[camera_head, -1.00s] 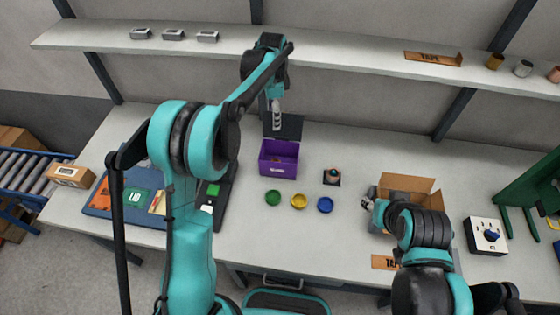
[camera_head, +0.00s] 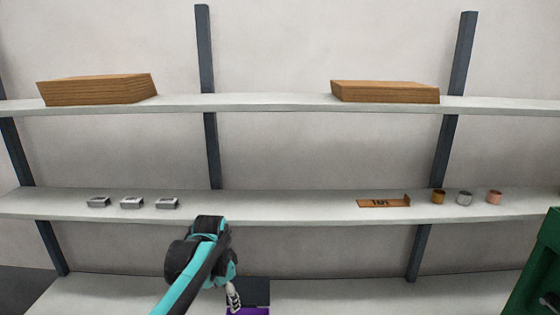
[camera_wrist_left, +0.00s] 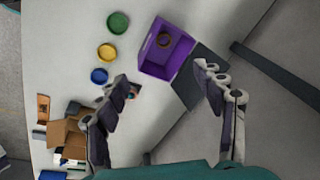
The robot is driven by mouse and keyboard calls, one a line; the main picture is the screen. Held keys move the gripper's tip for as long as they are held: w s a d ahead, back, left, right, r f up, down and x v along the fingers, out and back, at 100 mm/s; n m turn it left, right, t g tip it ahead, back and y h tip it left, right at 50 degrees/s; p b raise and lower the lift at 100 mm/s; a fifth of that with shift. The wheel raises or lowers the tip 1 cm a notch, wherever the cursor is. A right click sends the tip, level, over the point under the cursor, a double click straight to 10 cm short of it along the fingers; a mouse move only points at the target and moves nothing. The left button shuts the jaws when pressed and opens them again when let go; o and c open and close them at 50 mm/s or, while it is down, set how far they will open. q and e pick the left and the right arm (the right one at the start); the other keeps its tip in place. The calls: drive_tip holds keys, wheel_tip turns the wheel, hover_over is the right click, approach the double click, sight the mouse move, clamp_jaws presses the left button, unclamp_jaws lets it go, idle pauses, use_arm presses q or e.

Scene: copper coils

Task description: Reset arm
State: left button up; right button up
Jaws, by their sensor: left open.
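My left arm comes up from the bottom of the head view. Its gripper (camera_head: 233,298) hangs beside the top of the purple box (camera_head: 247,311), most of which is cut off by the frame edge. In the left wrist view my left gripper (camera_wrist_left: 162,77) has its fingers spread wide with nothing between them. The purple box (camera_wrist_left: 152,62) stands open beyond the fingers, with a brownish coil (camera_wrist_left: 164,41) inside. My right arm and gripper are out of the head view, and I cannot make them out in the wrist view.
In the wrist view, green (camera_wrist_left: 118,22), yellow (camera_wrist_left: 106,52) and blue (camera_wrist_left: 99,76) round pieces lie near the box. A cardboard box (camera_wrist_left: 66,133) stands lower left.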

use_arm(q)
drive_tip(key=s+a+f+n+t+b, duration=0.1)
drive_tip(key=s+f+n+b, duration=0.3)
drive_tip(key=s, duration=0.7)
drive_tip(key=s+a+f+n+t+b, duration=0.1)
drive_tip(key=s+f+n+t+b, duration=0.3)
drive_tip(key=s+f, duration=0.5)
drive_tip(key=shift+s+a+f+n+b, duration=0.35)
drive_tip(key=shift+s+n+b, duration=0.5)
drive_tip(key=shift+s, duration=0.25)
